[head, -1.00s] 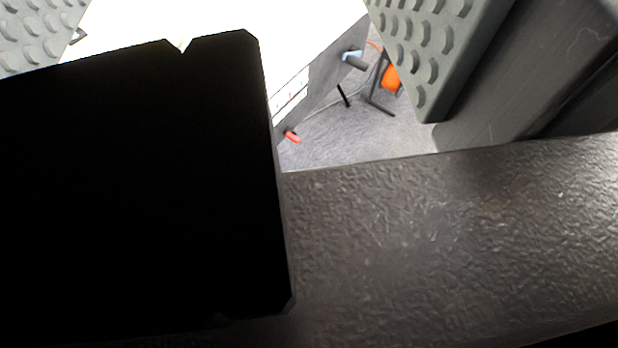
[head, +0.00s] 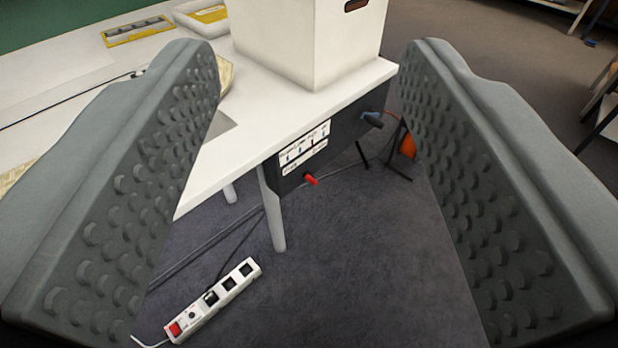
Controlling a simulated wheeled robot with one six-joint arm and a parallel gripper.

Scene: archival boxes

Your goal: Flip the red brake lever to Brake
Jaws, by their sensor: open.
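The red brake lever (head: 311,179) is a small red handle low on the dark panel (head: 345,132) under the end of the white table. A white label (head: 304,148) with small pictures and text sits just above it; the text is too small to read. My gripper (head: 315,58) is open and empty, with one studded finger at the left and the other at the right. The lever shows between the fingers, well beyond them and not touched. Which setting the lever is in, I cannot tell.
A white archival box (head: 308,40) stands on the white table (head: 110,68) near its corner. A blue-grey handle (head: 372,120) sticks out of the panel. A power strip (head: 212,300) and cables lie on the floor. An orange object (head: 407,146) stands behind.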

